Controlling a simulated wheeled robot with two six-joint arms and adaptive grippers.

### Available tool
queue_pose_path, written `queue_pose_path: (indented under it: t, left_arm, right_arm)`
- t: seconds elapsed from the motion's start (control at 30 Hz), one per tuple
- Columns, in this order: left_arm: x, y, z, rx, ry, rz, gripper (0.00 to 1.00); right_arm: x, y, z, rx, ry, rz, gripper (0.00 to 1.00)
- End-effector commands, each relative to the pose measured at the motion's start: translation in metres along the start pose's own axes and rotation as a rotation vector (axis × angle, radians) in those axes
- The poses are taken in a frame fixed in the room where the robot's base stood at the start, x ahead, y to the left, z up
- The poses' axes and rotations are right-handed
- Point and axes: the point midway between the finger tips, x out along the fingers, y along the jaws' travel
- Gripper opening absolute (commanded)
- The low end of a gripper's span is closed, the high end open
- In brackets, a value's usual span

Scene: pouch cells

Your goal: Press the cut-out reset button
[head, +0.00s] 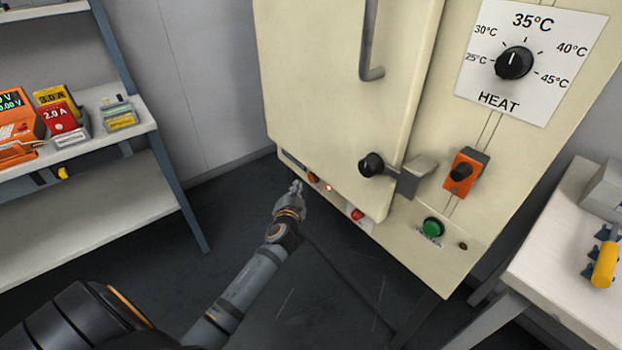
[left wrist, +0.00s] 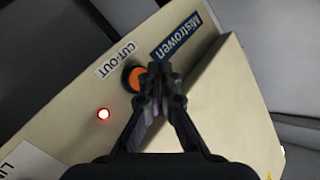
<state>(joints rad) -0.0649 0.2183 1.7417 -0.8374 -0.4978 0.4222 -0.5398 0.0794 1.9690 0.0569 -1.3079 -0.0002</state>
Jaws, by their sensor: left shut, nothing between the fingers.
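The cut-out reset button is an orange round button (head: 313,177) low on the front of the cream cabinet, near its left corner. In the left wrist view the orange button (left wrist: 134,77) sits in a dark ring beside a label (left wrist: 116,60) reading CUT-OUT. My left gripper (head: 297,187) is shut and empty, just left of and below the button in the head view. In the left wrist view its fingertips (left wrist: 159,70) overlap the button's right edge; I cannot tell whether they touch it. My right gripper is not in view.
A lit red lamp (left wrist: 104,114) is beside the button. A red button (head: 357,214) and a green button (head: 433,227) are farther right on the panel. The cabinet door (head: 340,100) overhangs the panel. A shelf (head: 90,195) stands left, a table (head: 560,240) right.

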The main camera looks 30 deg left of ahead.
Motion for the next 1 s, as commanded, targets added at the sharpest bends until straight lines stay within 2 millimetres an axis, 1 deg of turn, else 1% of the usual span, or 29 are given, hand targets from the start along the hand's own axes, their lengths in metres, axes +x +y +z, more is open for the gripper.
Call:
queue_pose_path:
  t: [0.1,0.3,1.0]
  left_arm:
    - [0.009,0.007,-0.005,-0.002,0.000,-0.001,0.00]
    - [0.017,0.012,-0.011,-0.001,0.001,-0.001,0.00]
    - [0.017,0.012,-0.012,0.000,0.000,-0.001,0.00]
  right_arm:
    - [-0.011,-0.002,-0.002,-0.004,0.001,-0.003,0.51]
    - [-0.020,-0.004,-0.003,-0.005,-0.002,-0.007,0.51]
    - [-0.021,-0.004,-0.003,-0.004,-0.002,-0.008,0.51]
